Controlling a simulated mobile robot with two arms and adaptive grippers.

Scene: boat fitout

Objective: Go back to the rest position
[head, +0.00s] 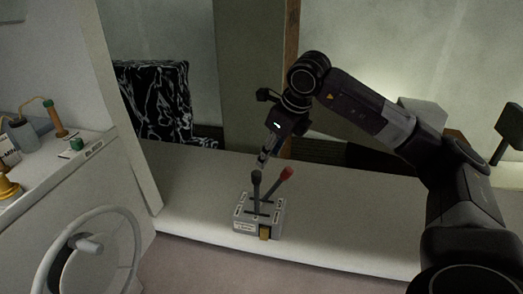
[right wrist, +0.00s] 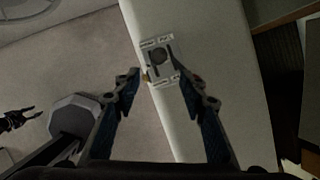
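A grey control box (head: 259,215) with a black-knobbed lever (head: 256,177) and a red-knobbed lever (head: 287,173) sits on the pale bench. My right gripper (head: 264,158) is above the box, near the black knob. In the right wrist view my right gripper (right wrist: 164,78) has its fingers spread, with the box (right wrist: 157,43) ahead of the tips and nothing held. The red knob is mostly hidden by a finger there. My left gripper (right wrist: 32,112) shows small at the left edge of that view, its fingers apart and empty; the head view does not show it.
The pale bench (head: 350,215) runs along the wall with free room right of the box. A steering wheel (head: 92,250) is on the console (head: 105,180) at left, which holds a bell, a mug and small items.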

